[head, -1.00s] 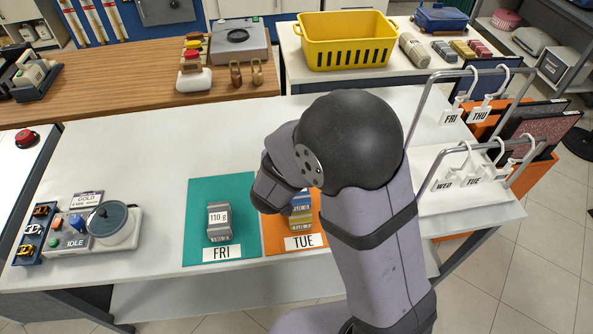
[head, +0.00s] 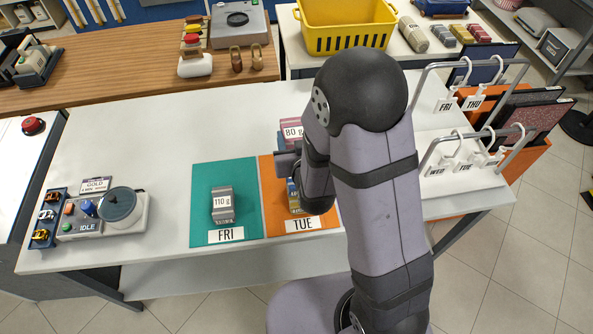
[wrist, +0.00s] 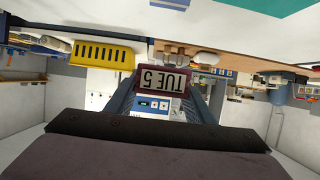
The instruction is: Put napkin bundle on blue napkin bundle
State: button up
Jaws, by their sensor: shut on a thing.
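A maroon-pink napkin bundle (head: 291,127) with an "80 g" label is held up in my gripper (head: 288,160), behind the orange TUE mat (head: 270,218) in the head view. In the wrist view the held bundle (wrist: 191,70) shows a "TUE 5" tag upside down, between the two fingers of my gripper (wrist: 164,95). The blue napkin bundle (head: 293,198), blue with yellow, sits on the orange mat. My wrist hides much of it. The held bundle is apart from the mat; its exact height over the blue bundle cannot be told.
A grey bundle (head: 222,204) labelled 110 g sits on the green FRI mat (head: 208,225). Hanger racks (head: 470,150) stand at the right. The table's middle left is clear.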

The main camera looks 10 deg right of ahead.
notch_tip(320, 180, down, 6)
jog(key=b, duration=0.6)
jog(key=shift+f, duration=0.1)
jog(key=shift+d+f, duration=0.1)
jog(key=shift+f+b, duration=0.75)
jog(key=shift+b, duration=0.2)
jog(key=shift+f+b, duration=0.3)
jog(key=shift+f, duration=0.7)
jog(key=shift+f, duration=0.15)
jog(key=o, duration=1.1)
